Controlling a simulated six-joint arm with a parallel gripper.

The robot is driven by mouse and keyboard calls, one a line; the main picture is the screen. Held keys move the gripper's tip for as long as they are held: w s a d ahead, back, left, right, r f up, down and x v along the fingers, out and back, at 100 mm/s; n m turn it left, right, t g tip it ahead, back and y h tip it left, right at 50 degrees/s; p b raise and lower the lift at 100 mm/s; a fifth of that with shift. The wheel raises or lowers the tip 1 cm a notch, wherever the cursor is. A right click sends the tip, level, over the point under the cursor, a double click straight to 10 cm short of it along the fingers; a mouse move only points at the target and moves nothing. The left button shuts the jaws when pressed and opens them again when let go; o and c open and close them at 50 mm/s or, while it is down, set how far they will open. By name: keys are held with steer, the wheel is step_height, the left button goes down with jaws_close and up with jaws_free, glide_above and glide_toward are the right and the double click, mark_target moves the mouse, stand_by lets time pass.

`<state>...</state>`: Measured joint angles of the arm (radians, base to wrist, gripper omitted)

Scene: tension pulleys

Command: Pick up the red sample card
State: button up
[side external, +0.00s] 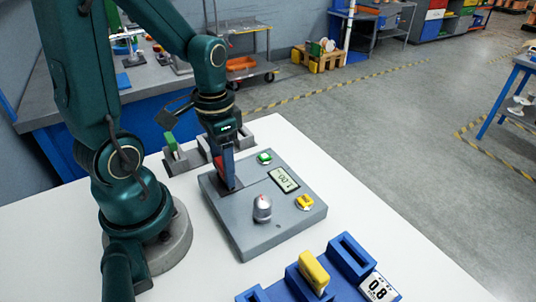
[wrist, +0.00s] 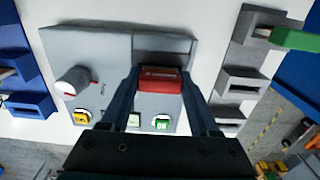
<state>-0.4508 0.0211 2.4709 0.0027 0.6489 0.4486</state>
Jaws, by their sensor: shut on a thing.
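My gripper (side external: 228,180) is shut on the red sample card (side external: 218,163), over the upper-left part of the grey device (side external: 240,225). In the wrist view the red card (wrist: 162,79) shows between the two dark fingers of my gripper (wrist: 163,82), with pale lettering on its edge. The fingers hide much of the card in the side view. The fingertips are down close to the device's top. I cannot tell whether the card's lower edge is in the device or just above it.
The device carries a silver knob (side external: 262,208), a yellow button (side external: 305,202), a green button (side external: 265,157) and a display (side external: 284,180). Blue holders (side external: 351,258) with a yellow card (side external: 313,272) stand at front right. Grey holders (side external: 190,157) with a green card (side external: 171,143) stand behind.

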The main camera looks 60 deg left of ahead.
steer(key=shift+r, duration=0.1)
steer(key=shift+r, duration=4.9)
steer(key=shift+r, duration=0.1)
steer(key=shift+r, duration=2.4)
steer(key=w+d+f, duration=0.2)
steer(key=w+d, duration=0.1)
steer(key=w, duration=0.5)
steer(key=shift+w+d+f, duration=0.25)
